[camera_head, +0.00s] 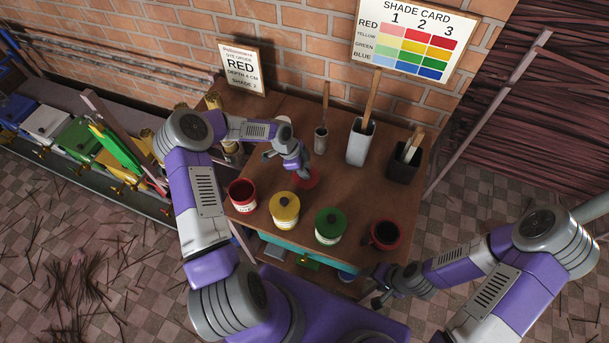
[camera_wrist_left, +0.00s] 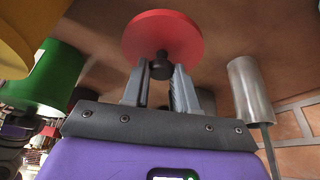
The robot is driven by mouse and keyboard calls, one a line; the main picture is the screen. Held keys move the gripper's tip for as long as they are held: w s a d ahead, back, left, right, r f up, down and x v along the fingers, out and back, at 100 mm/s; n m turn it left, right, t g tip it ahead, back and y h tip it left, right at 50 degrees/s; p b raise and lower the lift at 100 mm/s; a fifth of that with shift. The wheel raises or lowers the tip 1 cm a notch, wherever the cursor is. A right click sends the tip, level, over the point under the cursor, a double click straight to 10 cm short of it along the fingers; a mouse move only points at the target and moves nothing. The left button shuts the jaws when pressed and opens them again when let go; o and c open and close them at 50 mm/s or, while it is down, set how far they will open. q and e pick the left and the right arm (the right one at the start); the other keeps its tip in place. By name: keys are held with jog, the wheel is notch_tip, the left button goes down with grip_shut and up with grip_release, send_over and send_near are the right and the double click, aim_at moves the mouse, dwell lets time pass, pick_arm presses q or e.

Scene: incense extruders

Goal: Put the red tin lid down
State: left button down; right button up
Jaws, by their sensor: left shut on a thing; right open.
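The red tin lid (camera_head: 308,178) is at the middle of the wooden table, under my left gripper (camera_head: 297,165). In the left wrist view the red lid (camera_wrist_left: 163,38) shows as a disc with a dark knob, and my left gripper (camera_wrist_left: 160,80) is shut on that knob. I cannot tell whether the lid touches the table. The open red tin (camera_head: 242,194) stands at the table's front left, without a lid. My right gripper (camera_head: 372,290) is open and empty, low beyond the table's front right edge.
A dark pot with a red rim (camera_head: 385,235) is at the front right. A metal cup (camera_head: 320,140), white holder (camera_head: 360,145) and black holder (camera_head: 403,168) stand behind.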

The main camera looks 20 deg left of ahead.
pick_arm(q)
jog(key=shift+f, duration=1.8)
jog(key=c, duration=0.9)
grip_release()
jog(key=shift+f+b, duration=0.1)
jog(key=shift+b, duration=0.2)
jog(key=p+v, duration=0.1)
jog(key=v, duration=1.1)
jog(key=shift+r, duration=0.25)
